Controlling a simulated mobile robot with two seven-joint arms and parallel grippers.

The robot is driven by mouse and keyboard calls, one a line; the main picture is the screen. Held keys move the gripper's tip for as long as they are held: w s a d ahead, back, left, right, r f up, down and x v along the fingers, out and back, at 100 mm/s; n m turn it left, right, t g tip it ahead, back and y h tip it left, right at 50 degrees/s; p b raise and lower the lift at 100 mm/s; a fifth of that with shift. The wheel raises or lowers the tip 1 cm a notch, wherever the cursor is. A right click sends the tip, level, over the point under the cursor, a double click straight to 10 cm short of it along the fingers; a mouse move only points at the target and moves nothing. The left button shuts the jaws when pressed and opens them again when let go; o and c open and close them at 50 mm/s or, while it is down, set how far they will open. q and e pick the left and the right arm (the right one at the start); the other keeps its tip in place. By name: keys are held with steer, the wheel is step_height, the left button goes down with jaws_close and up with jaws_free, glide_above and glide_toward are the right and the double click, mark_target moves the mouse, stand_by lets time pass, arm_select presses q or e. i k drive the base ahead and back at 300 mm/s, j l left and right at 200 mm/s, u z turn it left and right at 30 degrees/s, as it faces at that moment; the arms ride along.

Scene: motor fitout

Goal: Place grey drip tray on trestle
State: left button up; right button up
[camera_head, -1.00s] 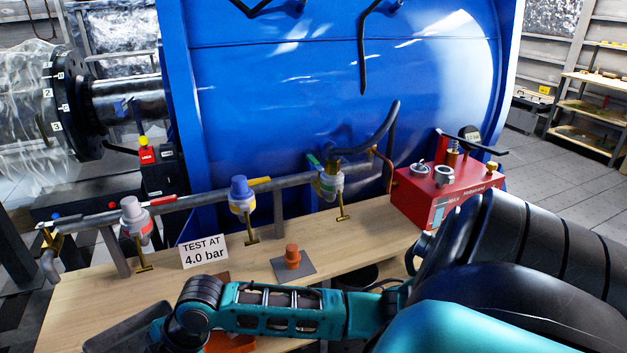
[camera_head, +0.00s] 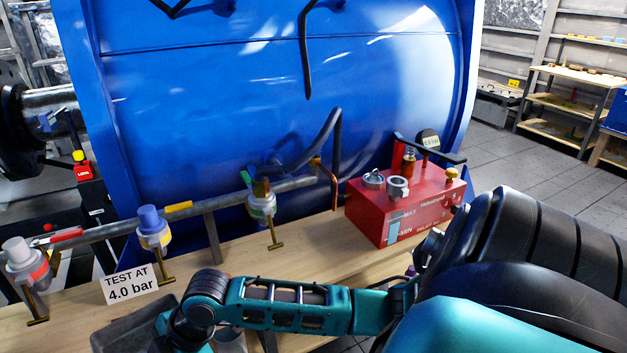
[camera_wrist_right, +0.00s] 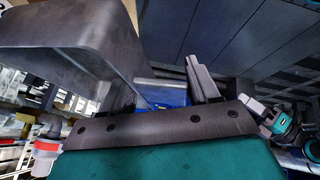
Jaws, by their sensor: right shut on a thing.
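The grey drip tray (camera_head: 122,328) is at the lower left of the head view, above the wooden bench, partly cut off by the frame edge. It also fills the upper left of the right wrist view (camera_wrist_right: 75,45), close up. My right gripper (camera_head: 167,335) is at the tray's right side and shut on it; the fingertips are mostly hidden behind my arm in the head view. I cannot tell which support is the trestle; a wooden table edge (camera_head: 612,140) shows at the far right.
The wooden bench (camera_head: 325,238) carries a red test pump box (camera_head: 405,208), a pipe with several valves and a "TEST AT 4.0 bar" card (camera_head: 131,284). A large blue tank (camera_head: 250,110) stands behind. Shelving (camera_head: 570,100) is at the back right, with open grey floor before it.

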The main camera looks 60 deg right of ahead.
mark_target(336, 260)
steer(key=l+z, duration=0.25)
steer(key=l, duration=0.75)
steer(key=l+z, duration=0.2)
steer(key=l, duration=0.75)
